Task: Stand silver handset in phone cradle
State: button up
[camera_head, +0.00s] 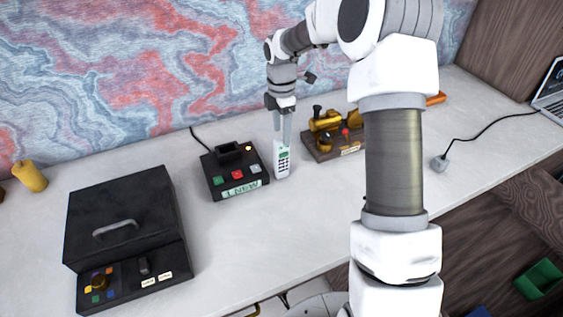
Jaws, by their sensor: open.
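The silver handset (281,162), pale with a green screen and keypad, is just right of the phone cradle. I cannot tell whether it stands upright or lies on the desk. The phone cradle (217,185) is a black box with a raised open slot (229,153), coloured buttons and a label on its front. The slot looks empty. My gripper (284,138) points down with its open fingers at the handset's upper end. Whether the fingers touch it cannot be told.
A wooden-based brass device (318,150) stands close right of the handset, partly behind my arm. A large black case (122,220) sits at the left, with a yellow bottle (31,177) behind it. A cable with a grey plug (440,163) and a laptop (551,92) are at the right. The front desk middle is clear.

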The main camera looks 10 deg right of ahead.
aim_at(281, 138)
notch_tip(281, 138, down, 4)
jog(key=shift+f, duration=0.1)
grip_shut()
dwell(0.4)
dwell(1.1)
